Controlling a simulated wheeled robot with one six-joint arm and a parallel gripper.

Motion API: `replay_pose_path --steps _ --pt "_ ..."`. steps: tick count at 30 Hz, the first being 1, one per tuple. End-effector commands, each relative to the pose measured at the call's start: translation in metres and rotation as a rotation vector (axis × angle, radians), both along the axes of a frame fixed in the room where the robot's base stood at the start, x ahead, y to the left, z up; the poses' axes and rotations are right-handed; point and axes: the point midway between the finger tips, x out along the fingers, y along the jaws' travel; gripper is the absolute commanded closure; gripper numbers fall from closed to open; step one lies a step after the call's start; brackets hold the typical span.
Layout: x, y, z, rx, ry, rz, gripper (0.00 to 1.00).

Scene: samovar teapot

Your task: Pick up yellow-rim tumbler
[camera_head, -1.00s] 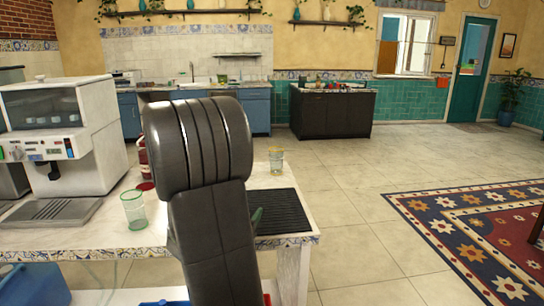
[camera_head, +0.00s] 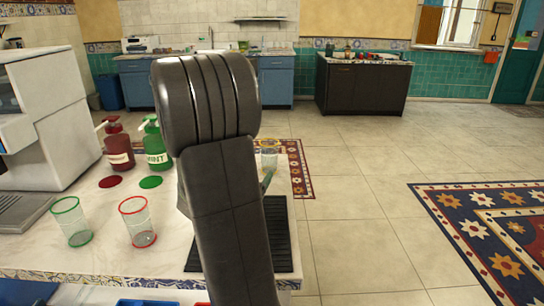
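The yellow-rim tumbler (camera_head: 269,157) is a clear glass at the far right end of the white counter (camera_head: 110,250). It shows just right of my dark arm, which hides part of the space beside it. My gripper is almost wholly hidden behind my arm. A small greenish sliver (camera_head: 267,180) shows at the arm's right edge, below the tumbler, and may be part of the gripper. I cannot tell whether the gripper is open or touches anything.
A green-rim tumbler (camera_head: 72,222) and a red-rim tumbler (camera_head: 138,222) stand at the counter's front left. Behind them are a red bottle (camera_head: 118,148) and a green bottle (camera_head: 155,147). A coffee machine (camera_head: 45,115) stands left. A black ribbed mat (camera_head: 278,235) lies right.

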Motion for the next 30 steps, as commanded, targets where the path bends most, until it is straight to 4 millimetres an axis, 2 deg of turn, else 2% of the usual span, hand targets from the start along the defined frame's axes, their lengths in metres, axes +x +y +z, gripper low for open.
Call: replay_pose_path --steps 10,17,25,30 --pt "0.061 -0.022 0.001 -0.001 0.0 -0.003 0.24" --pt "0.077 -0.028 0.0 -0.001 0.0 -0.001 0.24" --pt "0.111 -0.046 -0.002 0.0 0.0 -0.003 0.24" --pt "0.122 -0.048 -0.003 0.0 0.0 0.0 0.24"
